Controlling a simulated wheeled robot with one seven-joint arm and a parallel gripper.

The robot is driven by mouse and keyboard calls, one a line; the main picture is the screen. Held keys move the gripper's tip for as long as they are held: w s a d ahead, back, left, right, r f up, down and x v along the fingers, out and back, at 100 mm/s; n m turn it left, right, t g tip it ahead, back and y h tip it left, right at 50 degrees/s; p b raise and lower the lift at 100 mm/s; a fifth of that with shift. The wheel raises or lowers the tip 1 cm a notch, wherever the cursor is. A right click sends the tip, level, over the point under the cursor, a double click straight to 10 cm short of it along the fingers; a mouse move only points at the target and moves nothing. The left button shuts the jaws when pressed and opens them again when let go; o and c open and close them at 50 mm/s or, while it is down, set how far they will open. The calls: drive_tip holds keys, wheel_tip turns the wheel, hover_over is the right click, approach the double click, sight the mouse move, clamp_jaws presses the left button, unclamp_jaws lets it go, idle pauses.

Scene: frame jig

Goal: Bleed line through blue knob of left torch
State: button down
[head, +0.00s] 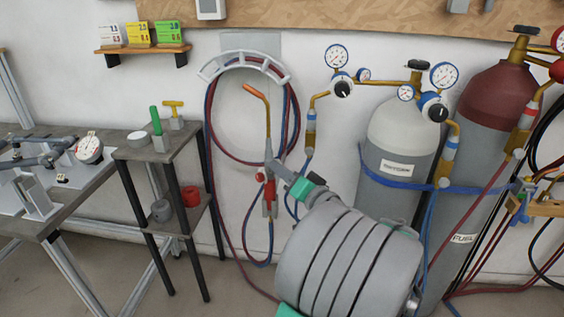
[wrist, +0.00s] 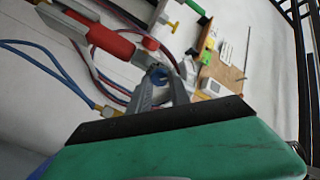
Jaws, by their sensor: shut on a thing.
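The left torch (head: 269,195) hangs upright against the wall, with a copper tip at the top and a red body. A red knob (head: 260,177) sticks out on its left side. My gripper (head: 277,169) is at the torch's right side, by the knob level. In the wrist view my gripper's grey fingers (wrist: 160,82) are shut on the blue knob (wrist: 157,73), and the torch's red body (wrist: 105,38) lies just beyond. The blue knob is hidden by the fingers in the head view.
A hose hanger (head: 245,66) with coiled red and blue hoses is behind the torch. Gas cylinders (head: 398,150) with gauges stand to the right. A second torch (head: 522,200) is at the far right. A small stand (head: 185,143) and workbench are at left.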

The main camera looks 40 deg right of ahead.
drive_tip(key=m+p, duration=0.8)
drive_tip(key=shift+m+p, duration=0.4)
drive_tip(key=shift+f, duration=0.1)
drive_tip(key=c, duration=1.2)
unclamp_jaws()
